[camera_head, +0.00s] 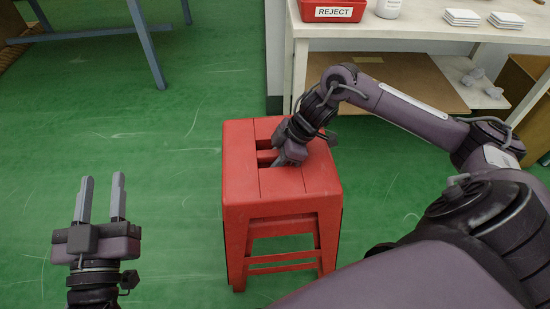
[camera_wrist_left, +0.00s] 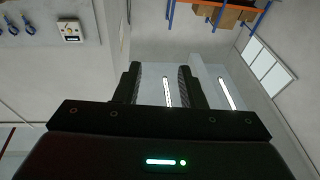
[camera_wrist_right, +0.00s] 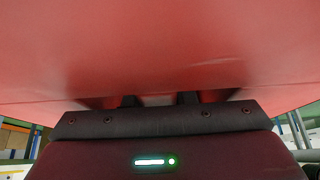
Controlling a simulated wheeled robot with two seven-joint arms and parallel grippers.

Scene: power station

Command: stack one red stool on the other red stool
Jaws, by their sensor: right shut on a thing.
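A red stool (camera_head: 262,185) stands upright on the green floor in the middle of the head view, with a slot in its seat. My right gripper (camera_head: 279,163) is at this slot from above, shut on the seat of the stool. Its fingertips are hidden in the slot. In the right wrist view the red seat (camera_wrist_right: 160,55) fills most of the picture. I cannot make out a second stool apart from this one. My left gripper (camera_head: 103,182) is open and empty, left of the stool and apart from it. In the left wrist view its fingers (camera_wrist_left: 160,85) are spread.
A white workbench (camera_head: 420,30) stands behind and to the right, with a red REJECT bin (camera_head: 332,11), a white container (camera_head: 388,8) and white stacks (camera_head: 462,17) on top. A blue-grey metal frame (camera_head: 147,45) stands at the back left. The floor left of the stool is clear.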

